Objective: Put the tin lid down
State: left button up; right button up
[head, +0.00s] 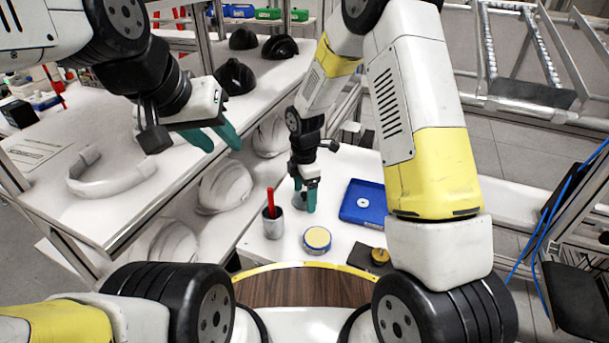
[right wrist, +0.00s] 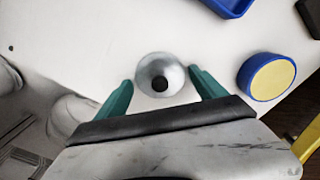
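No thing here is surely a separate tin lid. A round blue tin (head: 317,240) with a flat yellow top stands on the white table; it also shows in the right wrist view (right wrist: 267,77). A pale grey round dished piece (right wrist: 147,76) with a dark centre is between the teal fingers of my right gripper (right wrist: 161,76). The fingers are apart on either side of it; whether they touch it is unclear. In the head view my right gripper (head: 305,197) is low over the table, beyond the tin. My left gripper (head: 217,138) is open and empty above the shelf.
A blue tray (head: 352,216) holding a small white ring (head: 363,203) is on the right. A metal cup (head: 273,226) with a red stick is left of the tin. A brass piece (head: 380,255) lies on a dark mat. White helmet shells (head: 225,187) fill the lower shelf.

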jog(key=shift+o, duration=0.2)
notch_tip(320, 180, up, 11)
notch_tip(320, 180, up, 9)
jog(key=m+t, duration=0.1)
jog(key=m, duration=0.4)
send_over(305, 193)
jog(key=s+d, duration=0.3)
jog(key=d, duration=0.1)
jog(key=s+d+r+m+t, duration=0.1)
jog(key=s+d+r+m, duration=0.2)
jog(key=s+m, duration=0.2)
jog(key=s+d+r+m+t+y, duration=0.1)
jog(key=s+d+r+m+t, duration=0.1)
jog(key=s+m, duration=0.4)
jog(key=s+d+r+m+t+y, duration=0.1)
jog(key=s+d+r+m+t, duration=0.1)
jog(key=s+d+r+m, duration=0.3)
jog(key=shift+s+r+m, duration=0.5)
jog(key=shift+s+r, duration=0.25)
jog(key=shift+s, duration=0.35)
